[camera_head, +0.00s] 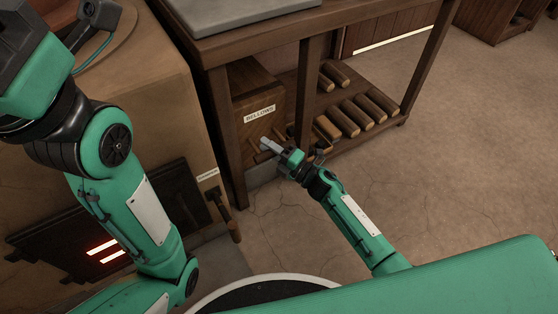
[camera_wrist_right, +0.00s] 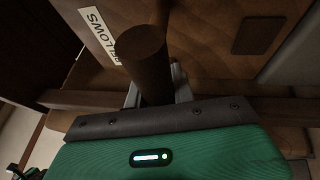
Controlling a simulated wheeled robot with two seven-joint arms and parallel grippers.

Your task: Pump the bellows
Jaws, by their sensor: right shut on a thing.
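The bellows (camera_head: 268,82) is a brown wooden box with a white label, under the workbench at its left end. In the right wrist view, its wooden side (camera_wrist_right: 205,40) fills the top, with a dark square patch. A round dark wooden handle (camera_wrist_right: 146,60) stands out from it toward the camera. My right gripper (camera_head: 268,146) is at the front of the bellows, below the label. Its pale fingers are shut around the handle, as the right wrist view (camera_wrist_right: 157,92) shows. My left arm rises at the left; its fingers do not show.
The workbench (camera_head: 270,22) overhangs the bellows, with a leg (camera_head: 303,95) just to its right. Several wooden rollers (camera_head: 345,118) lie on the lower shelf. A brown furnace-like block (camera_head: 150,85) with a glowing slot (camera_head: 103,250) stands left. Floor (camera_head: 460,150) at right is clear.

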